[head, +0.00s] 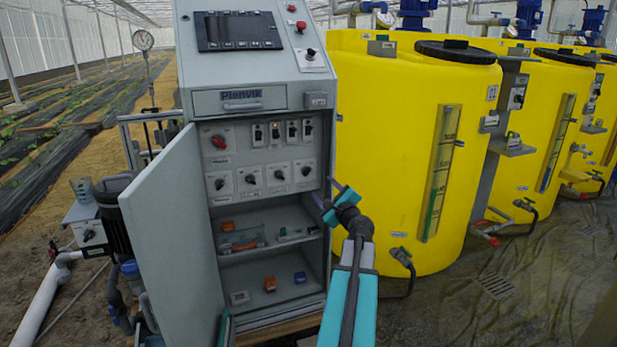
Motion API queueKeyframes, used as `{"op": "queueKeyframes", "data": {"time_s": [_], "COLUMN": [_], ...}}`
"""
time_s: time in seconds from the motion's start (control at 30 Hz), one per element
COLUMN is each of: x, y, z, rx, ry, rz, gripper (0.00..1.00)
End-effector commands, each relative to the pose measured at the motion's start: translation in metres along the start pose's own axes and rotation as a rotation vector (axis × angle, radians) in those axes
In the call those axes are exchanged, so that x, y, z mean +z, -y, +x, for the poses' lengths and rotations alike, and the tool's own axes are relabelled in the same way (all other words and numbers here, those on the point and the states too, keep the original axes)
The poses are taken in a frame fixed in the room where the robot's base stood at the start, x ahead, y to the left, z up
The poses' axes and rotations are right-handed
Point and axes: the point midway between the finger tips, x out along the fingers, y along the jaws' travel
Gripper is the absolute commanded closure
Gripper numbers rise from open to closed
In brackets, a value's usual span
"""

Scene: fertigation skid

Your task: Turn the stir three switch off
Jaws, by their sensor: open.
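The open grey control cabinet (197,150) holds a lower row of several black rotary knobs, at the left (219,183), left of middle (251,178), right of middle (279,175) and right (305,171). Their labels are too small to read, so I cannot tell which is the stir three switch or its setting. Above them are a red rotary switch (219,142) and a row of small breaker-like switches (275,131). My gripper (328,192), with purple fingertips, is open and empty, in front of the cabinet's right edge, right of and slightly below the knobs in the picture.
The cabinet door (175,225) stands open to the left. Shelves below the knobs hold small orange and blue items (269,284). Yellow tanks (400,150) stand close on the right, with small switch boxes (517,97) between them. Pipes and a pump (115,210) are at left.

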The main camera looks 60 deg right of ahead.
Motion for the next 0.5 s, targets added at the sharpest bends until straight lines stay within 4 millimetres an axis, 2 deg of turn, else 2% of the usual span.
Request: {"op": "queueKeyframes", "data": {"time_s": [0.27, 0.5], "x": [0.0, -0.001], "y": [-0.001, -0.001], "z": [0.003, 0.018], "rx": [0.002, 0.003], "ry": [0.0, 0.001], "rz": [-0.001, -0.001], "gripper": [0.48, 0.48]}}
